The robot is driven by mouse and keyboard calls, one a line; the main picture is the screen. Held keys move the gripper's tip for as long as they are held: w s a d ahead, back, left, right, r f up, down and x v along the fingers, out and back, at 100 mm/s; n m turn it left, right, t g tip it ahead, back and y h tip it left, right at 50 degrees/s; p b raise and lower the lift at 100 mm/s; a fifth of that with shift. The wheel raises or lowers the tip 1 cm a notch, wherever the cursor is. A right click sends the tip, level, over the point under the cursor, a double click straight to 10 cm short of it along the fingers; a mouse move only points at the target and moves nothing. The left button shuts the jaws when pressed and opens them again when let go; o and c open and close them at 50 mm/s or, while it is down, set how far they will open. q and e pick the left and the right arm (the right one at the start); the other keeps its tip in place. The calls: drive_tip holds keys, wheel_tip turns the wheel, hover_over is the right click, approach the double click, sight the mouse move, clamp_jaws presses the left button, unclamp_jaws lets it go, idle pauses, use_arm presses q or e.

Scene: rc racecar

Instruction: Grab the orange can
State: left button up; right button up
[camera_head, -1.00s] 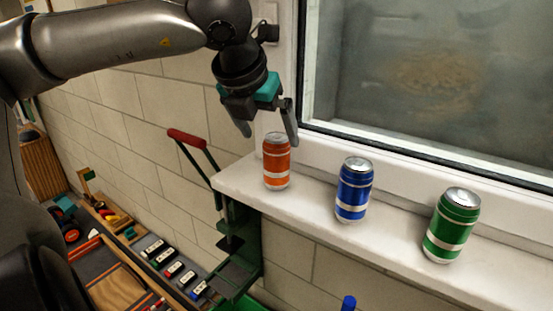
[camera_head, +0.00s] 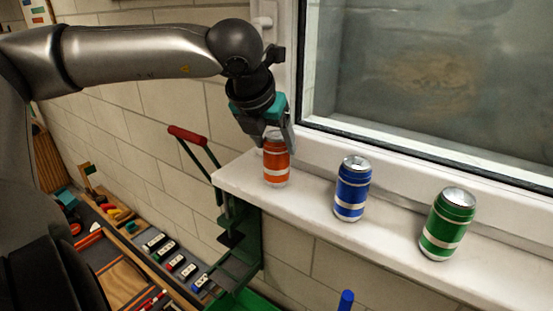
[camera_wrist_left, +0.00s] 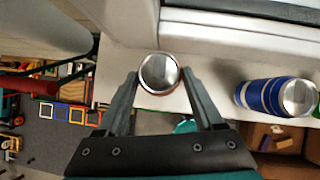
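The orange can (camera_head: 276,165) stands upright on the white window sill near its left end. My left gripper (camera_head: 275,140) is above it with its fingers lowered around the can's top. In the left wrist view the can's silver lid (camera_wrist_left: 159,73) lies between the tips of the two open fingers; the left gripper (camera_wrist_left: 160,78) shows a gap on each side of the can there, though contact is hard to judge. The fingers hide part of the can's top in the head view. My right gripper is not in view.
A blue can (camera_head: 352,188) and a green can (camera_head: 447,223) stand to the right on the sill (camera_head: 310,200). The window (camera_head: 430,80) is behind. A red-handled green tool (camera_head: 187,134) is left of the sill, above a cluttered lower area.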

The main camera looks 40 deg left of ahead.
use_arm(q)
drive_tip(key=c, duration=0.9)
drive_tip(key=shift+o, duration=0.2)
drive_tip(key=shift+r, duration=0.2)
